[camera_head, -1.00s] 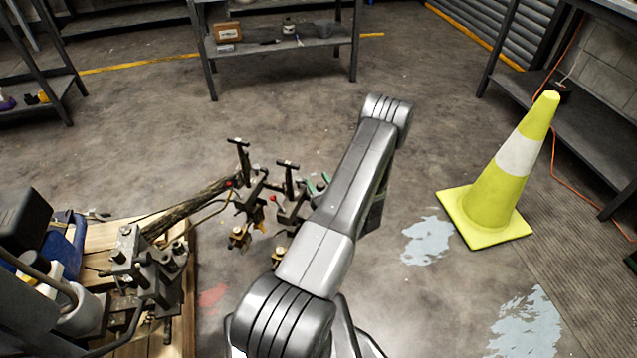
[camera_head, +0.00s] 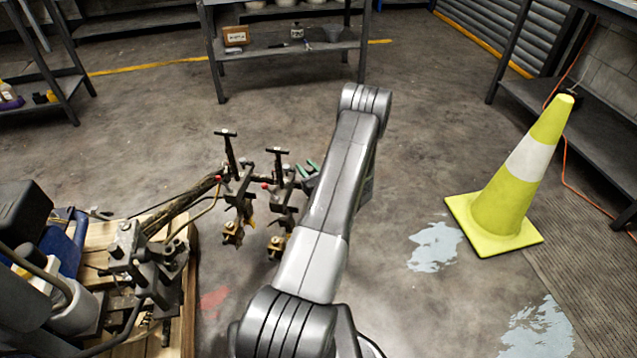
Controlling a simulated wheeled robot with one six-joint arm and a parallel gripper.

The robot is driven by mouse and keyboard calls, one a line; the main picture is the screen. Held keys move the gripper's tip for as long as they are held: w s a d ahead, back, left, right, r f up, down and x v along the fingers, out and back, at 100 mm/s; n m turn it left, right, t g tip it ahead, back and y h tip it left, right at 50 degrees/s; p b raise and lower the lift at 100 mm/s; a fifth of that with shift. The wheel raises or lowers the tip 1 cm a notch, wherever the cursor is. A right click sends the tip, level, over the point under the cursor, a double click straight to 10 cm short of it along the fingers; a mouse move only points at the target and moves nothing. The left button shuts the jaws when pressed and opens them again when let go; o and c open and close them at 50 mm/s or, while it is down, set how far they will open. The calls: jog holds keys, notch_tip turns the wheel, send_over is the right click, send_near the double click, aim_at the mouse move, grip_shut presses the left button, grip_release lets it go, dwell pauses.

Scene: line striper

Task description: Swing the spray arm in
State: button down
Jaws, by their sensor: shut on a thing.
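The spray arm (camera_head: 196,194) is a dark, worn bar that reaches from the line striper (camera_head: 140,262) at the lower left out to the right over the floor. Its outer end carries two dark clamps with T-handles and brass-coloured spray heads (camera_head: 233,232). My gripper (camera_head: 306,171) is mostly hidden behind my own arm; only green finger parts show, right beside the right-hand clamp. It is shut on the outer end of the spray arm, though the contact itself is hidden.
A yellow cone (camera_head: 508,190) with a white band stands on the right. A wooden pallet (camera_head: 188,300) lies under the striper. A metal shelf (camera_head: 290,47) stands at the back, with a workbench (camera_head: 545,100) at the right.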

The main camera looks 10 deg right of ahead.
jog(key=w+a+n+g+y+b, duration=0.4)
jog(key=w+a+b, duration=0.4)
jog(key=w+a, duration=0.8)
jog(key=shift+w+a+n+g+y+b, duration=0.25)
jog(key=shift+a+n+y, duration=0.45)
jog(key=shift+y, duration=0.6)
jog(key=shift+a+r, duration=0.1)
jog(key=shift+a, duration=0.05)
jog(key=c, duration=1.1)
grip_release()
jog(key=shift+w+a, duration=0.1)
jog(key=shift+a, duration=0.15)
jog(key=shift+d, duration=0.1)
jog(key=p+v, duration=0.3)
jog(key=v, duration=1.1)
